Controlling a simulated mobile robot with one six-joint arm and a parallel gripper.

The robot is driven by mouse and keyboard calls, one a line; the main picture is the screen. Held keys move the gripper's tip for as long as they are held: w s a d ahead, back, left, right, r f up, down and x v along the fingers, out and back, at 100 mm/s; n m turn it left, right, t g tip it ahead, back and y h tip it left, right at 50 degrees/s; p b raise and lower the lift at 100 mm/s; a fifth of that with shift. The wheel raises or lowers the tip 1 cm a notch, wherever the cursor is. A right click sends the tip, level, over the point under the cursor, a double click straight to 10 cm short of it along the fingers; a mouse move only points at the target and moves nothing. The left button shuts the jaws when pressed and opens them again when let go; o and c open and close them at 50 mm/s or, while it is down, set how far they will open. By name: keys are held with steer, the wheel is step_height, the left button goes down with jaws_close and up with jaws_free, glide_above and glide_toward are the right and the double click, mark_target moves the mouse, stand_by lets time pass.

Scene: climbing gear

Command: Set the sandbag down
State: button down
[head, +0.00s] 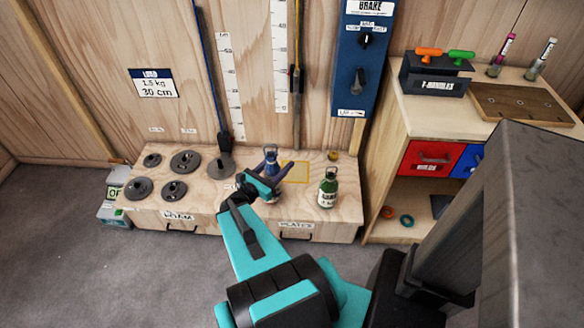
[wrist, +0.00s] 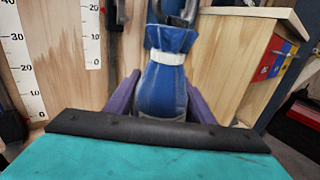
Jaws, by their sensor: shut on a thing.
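The blue sandbag (wrist: 166,85) has a white band round its neck and a dark metal loop at its top. My gripper (head: 272,168) is shut on it, with purple fingers on both sides of the bag in the wrist view. In the head view the blue sandbag (head: 271,158) is upright, partly hidden by my gripper, over the middle of the low wooden bench (head: 225,205). A yellow-outlined rectangle (head: 296,172) is marked on the bench top just right of my gripper. I cannot tell whether the bag touches the bench.
A green bag (head: 327,187) stands on the bench at right. Several dark weight plates (head: 185,162) lie at left. A wooden shelf unit (head: 400,170) stands to the right. A blue brake panel (head: 361,55), cords and white rulers (head: 282,60) are on the wall behind.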

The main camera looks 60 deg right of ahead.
steer(key=w+a+r+n+t, duration=0.3)
steer(key=w+a+r+t, duration=0.15)
steer(key=w+a, duration=0.7)
steer(key=w+a+r+n+t, duration=0.2)
steer(key=w+a+r+t, duration=0.35)
steer(key=w, duration=0.85)
steer(key=w+a+r+n+t+y, duration=0.1)
steer(key=w+a+r, duration=0.2)
steer(key=a, duration=0.8)
steer(key=w+a+r+n+t+y, duration=0.1)
steer(key=w+a+r+n+t, duration=0.1)
steer(key=a, duration=0.9)
steer(key=w+a+r+n+t+y, duration=0.1)
steer(key=w+a+r, duration=0.3)
steer(key=a, duration=0.7)
steer(key=shift+w+r+n+t+y, duration=0.3)
steer(key=shift+w+r+n+t, duration=0.15)
steer(key=shift+w, duration=0.45)
steer(key=shift+s+a, duration=0.1)
